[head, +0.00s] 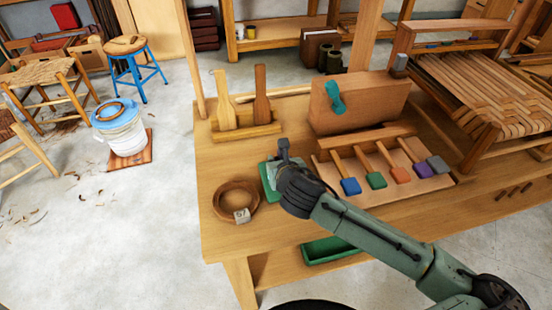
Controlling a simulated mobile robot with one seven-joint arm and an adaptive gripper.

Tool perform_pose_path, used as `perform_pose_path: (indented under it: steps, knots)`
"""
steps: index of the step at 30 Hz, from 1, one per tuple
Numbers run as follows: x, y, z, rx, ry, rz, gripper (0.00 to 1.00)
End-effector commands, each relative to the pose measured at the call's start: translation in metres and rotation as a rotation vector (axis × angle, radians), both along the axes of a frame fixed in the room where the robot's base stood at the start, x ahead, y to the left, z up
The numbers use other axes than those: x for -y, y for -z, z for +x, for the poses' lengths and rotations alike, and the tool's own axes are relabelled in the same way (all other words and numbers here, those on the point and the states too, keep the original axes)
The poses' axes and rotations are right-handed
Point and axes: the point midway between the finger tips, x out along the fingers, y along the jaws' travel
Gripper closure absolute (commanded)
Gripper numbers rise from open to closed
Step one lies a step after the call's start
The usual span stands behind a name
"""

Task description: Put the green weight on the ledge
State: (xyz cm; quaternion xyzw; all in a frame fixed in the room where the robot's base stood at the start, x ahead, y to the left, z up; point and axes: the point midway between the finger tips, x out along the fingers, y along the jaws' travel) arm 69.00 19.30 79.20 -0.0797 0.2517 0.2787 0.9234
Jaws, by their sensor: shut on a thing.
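A green block on a wooden handle (376,180) lies in a row of coloured blocks on a wooden rack; it looks like the green weight. A teal-green piece (335,97) also shows against the upright wooden block, so I cannot be sure which is meant. My gripper (277,170) is low over the left part of the bench, left of the row and apart from it. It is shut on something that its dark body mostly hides. A green, flat thing (267,186) with a pale patch shows beside and behind the fingers. I cannot tell which surface is the ledge.
The wooden bench (225,165) also bears a round wooden bowl (221,204) with a pale cube (242,216) at its rim, two paddles in a stand (245,132), and a large wooden block (385,100). The bench's front left is clear.

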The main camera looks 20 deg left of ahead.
Motion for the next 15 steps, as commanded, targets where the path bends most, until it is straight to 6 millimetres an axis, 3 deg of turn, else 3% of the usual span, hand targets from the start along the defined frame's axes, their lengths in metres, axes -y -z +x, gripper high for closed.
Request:
perform_pose_path:
  steps: [5, 6, 15]
  knots:
    - [-0.0003, 0.0031, 0.0004, 0.003, -0.001, 0.001, 1.0]
    - [-0.0002, 0.0024, 0.0001, 0.0, 0.0, 0.0, 0.86]
    - [0.0, 0.0023, 0.0003, 0.0, 0.0, 0.0, 0.69]
